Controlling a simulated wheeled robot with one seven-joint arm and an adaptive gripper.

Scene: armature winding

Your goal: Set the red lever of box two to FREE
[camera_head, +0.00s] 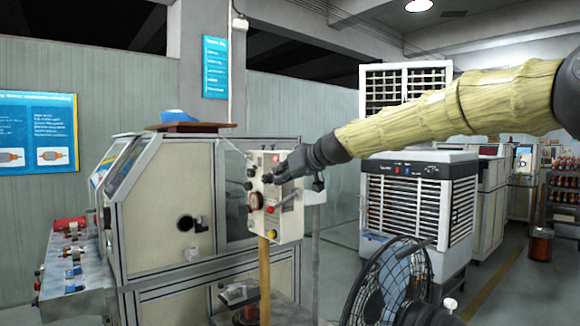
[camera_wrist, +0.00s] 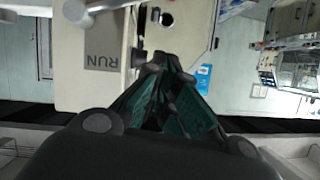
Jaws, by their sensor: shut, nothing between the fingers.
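A pale control box (camera_head: 290,222) stands at the middle of the head view; I cannot read a number on it. A red-ended lever (camera_head: 271,210) sits low on its face, its grey shaft rising to the right. My gripper (camera_head: 268,179) is in front of the box's upper part, above the lever, and appears shut and empty. In the wrist view my gripper's dark fingertips (camera_wrist: 163,58) come together near a pale panel (camera_wrist: 105,90). A grey label reading RUN (camera_wrist: 103,48) is left of them. No FREE label is legible, and I cannot tell whether the fingertips touch the box.
A yellow knob (camera_head: 272,234) is below the lever, and dark round controls line the box's left edge. A black fan (camera_head: 392,285) is at lower right, before a white air cooler (camera_head: 418,205). Floor shows at right.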

